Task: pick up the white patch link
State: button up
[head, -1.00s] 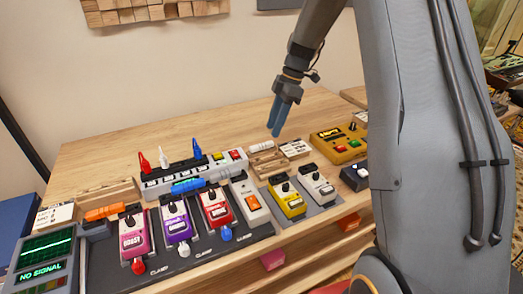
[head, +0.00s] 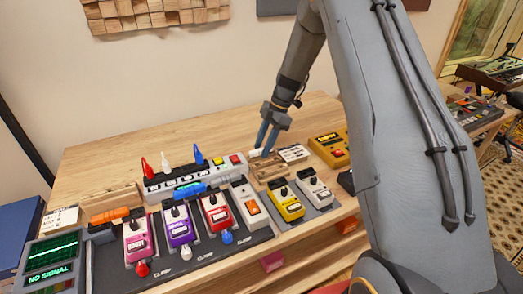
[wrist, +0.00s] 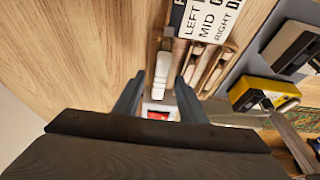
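The white patch link (head: 255,153) lies at the left slot of a small wooden rack (head: 270,171) behind the pedals. In the wrist view the white link (wrist: 162,70) shows as a pale bar near the middle, between the lines of the two fingers. My gripper (head: 264,143) points down at the link; in the wrist view the gripper (wrist: 158,90) has its blue-grey fingers apart, one on each side. I cannot tell whether either finger touches the link.
A label card (head: 293,153) stands right of the rack, with a yellow box (head: 330,147) beyond. A power strip (head: 180,183) with upright plugs is to the left. An orange link (head: 110,215) and a blue link (head: 190,191) lie by the pedals. The table behind is clear.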

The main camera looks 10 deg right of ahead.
grip_shut()
dwell(0.3)
